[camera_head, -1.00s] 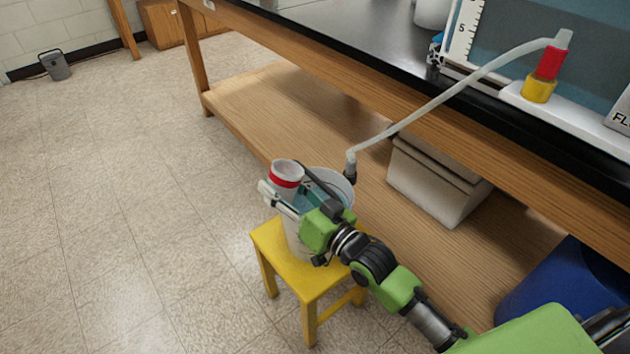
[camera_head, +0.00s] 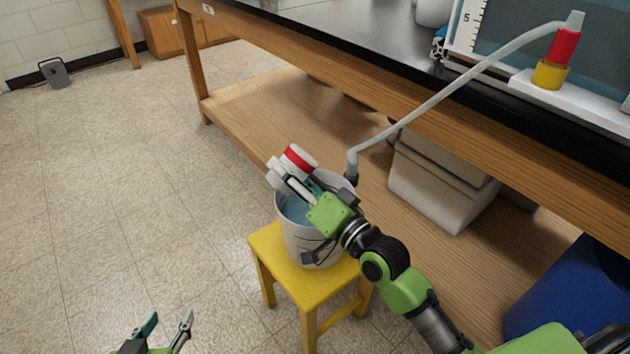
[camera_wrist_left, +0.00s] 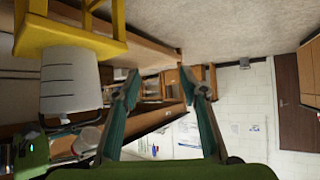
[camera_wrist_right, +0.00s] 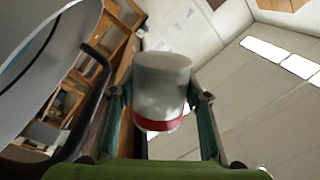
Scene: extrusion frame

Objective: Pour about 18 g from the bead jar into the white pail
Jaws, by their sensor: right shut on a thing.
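The bead jar (camera_head: 299,160) is pale with a red band and is held tilted above the white pail (camera_head: 313,245). My right gripper (camera_head: 285,180) is shut on the jar. The jar fills the space between its fingers in the right wrist view (camera_wrist_right: 162,85). The beads cannot be made out, and I see no falling stream. The pail stands upright on a yellow stool, with blue showing inside. It also shows in the left wrist view (camera_wrist_left: 70,85). My left gripper (camera_head: 169,322) is open and empty, low at the front left, apart from the pail.
The yellow stool (camera_head: 298,284) stands beside the bench's lower wooden shelf (camera_head: 262,115). A pale tube (camera_head: 440,98) slopes from the bench top to the pail's rim. A grey bin (camera_head: 440,185) and blue bin (camera_head: 565,290) are at right.

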